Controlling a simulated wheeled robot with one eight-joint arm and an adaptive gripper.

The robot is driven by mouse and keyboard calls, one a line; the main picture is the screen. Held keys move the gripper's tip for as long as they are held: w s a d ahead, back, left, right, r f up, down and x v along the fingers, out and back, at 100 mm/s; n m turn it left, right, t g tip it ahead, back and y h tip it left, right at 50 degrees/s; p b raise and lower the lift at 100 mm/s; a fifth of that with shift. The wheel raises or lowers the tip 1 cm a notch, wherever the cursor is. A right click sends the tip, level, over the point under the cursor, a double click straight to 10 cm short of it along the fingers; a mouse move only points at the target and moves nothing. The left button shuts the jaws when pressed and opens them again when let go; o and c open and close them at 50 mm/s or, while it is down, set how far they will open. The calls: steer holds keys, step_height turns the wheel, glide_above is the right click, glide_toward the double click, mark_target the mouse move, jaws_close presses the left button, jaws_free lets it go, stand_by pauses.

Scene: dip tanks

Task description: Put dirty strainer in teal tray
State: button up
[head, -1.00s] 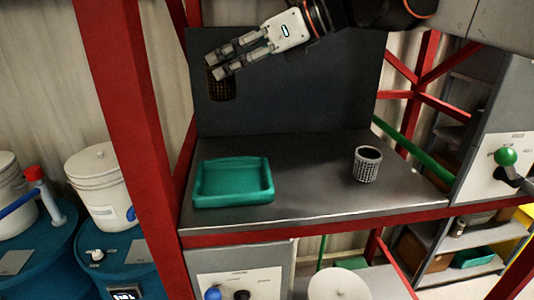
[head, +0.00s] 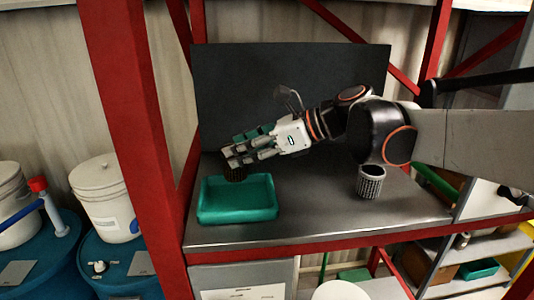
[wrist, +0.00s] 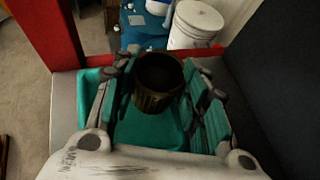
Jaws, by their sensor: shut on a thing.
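The dirty strainer (head: 236,174) is a dark brown mesh cup held in my gripper (head: 236,156). In the wrist view the strainer (wrist: 159,84) sits between the two fingers, its open top facing the camera. My gripper is shut on it. The teal tray (head: 238,212) lies on the left of the dark grey bench. The strainer hangs over the tray's back part in the head view. In the wrist view the tray (wrist: 150,136) shows below and around it. Whether the strainer's bottom touches the tray is hidden.
A clean grey mesh strainer (head: 370,182) stands on the bench (head: 315,205) to the right, just below my arm. A dark back panel (head: 290,75) rises behind. A red post (head: 128,140) stands left of the bench, with white buckets (head: 103,198) beyond it.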

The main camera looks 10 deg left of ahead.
mark_target(245, 177)
steer(key=shift+f, duration=1.9)
steer(key=o, duration=1.1)
steer(key=shift+f, duration=0.15)
steer(key=shift+d+r, duration=0.1)
steer(key=shift+r, duration=0.1)
steer(key=b+v, duration=0.1)
steer(key=v, duration=1)
steer(key=shift+s+d+r, duration=0.1)
steer(key=shift+s+d, duration=0.05)
steer(key=shift+d, duration=0.25)
